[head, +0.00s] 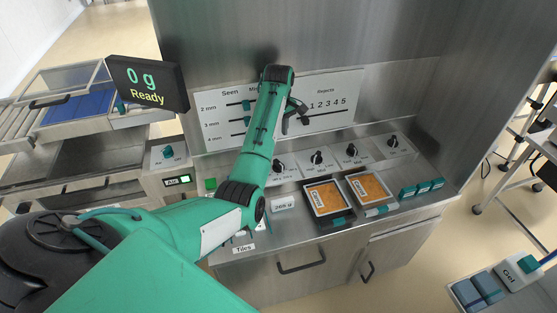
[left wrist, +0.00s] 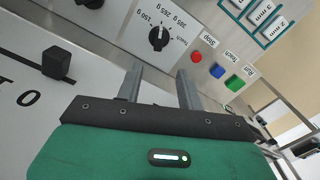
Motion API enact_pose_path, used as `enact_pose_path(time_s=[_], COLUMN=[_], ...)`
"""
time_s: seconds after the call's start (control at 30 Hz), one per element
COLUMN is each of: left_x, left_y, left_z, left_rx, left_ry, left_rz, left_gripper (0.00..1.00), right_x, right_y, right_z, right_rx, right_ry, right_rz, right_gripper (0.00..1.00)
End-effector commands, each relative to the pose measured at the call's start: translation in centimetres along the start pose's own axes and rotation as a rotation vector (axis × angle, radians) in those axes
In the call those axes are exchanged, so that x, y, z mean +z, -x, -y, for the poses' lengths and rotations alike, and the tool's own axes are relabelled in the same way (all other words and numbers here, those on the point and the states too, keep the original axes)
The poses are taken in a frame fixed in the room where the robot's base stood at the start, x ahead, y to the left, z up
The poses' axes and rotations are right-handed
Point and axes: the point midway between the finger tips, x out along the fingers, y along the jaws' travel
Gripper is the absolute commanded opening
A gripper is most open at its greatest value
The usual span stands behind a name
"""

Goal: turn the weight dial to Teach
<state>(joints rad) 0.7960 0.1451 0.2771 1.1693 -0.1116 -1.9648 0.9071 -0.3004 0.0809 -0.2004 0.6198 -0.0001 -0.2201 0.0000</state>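The weight dial (left wrist: 158,37) shows in the left wrist view as a black knob with a white mark, on a pale plate. Gram labels and the word Teach stand around it; Teach is at its lower right in that picture. The mark points roughly up, toward the gram labels, away from Teach. My left gripper (head: 298,112) is near the upright panel. In the left wrist view its two fingers (left wrist: 160,88) are apart and empty, with the dial beyond their tips, not touched. My right gripper is not in view.
Red Stop (left wrist: 196,57), blue Teach (left wrist: 217,71) and green Run (left wrist: 234,83) buttons sit close to the dial. A black slider knob (left wrist: 57,62) sticks out of the marked panel. Several more dials, including one (head: 317,157), line the ledge behind two orange-filled trays (head: 340,222). The display (head: 147,84) reads 0 g Ready.

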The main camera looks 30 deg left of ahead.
Motion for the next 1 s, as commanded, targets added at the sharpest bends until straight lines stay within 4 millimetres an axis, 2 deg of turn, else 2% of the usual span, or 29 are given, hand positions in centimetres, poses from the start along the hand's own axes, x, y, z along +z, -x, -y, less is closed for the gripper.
enact_pose_path(time_s=[0.1, 0.23, 0.7, 0.83, 1.0], left_x=[-0.1, 0.0, 0.0, 0.0, 0.0], left_y=[-0.1, -1.8, -11.2, -12.6, -13.4], left_z=[-0.2, -0.1, -0.1, -0.1, -0.1], left_rx=[-0.002, -0.004, -0.003, -0.002, -0.001], left_ry=[0.012, 0.012, 0.010, 0.010, 0.011], left_rz=[0.008, 0.010, 0.008, 0.007, 0.007], left_gripper=[0.38, 0.38, 0.38, 0.38, 0.38], right_x=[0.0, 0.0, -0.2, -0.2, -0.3], right_y=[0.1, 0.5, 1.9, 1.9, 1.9], right_z=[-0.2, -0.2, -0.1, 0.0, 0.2], right_rx=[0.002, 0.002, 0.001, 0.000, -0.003], right_ry=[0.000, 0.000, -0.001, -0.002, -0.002], right_rz=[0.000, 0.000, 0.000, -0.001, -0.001], right_gripper=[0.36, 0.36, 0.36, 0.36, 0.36])
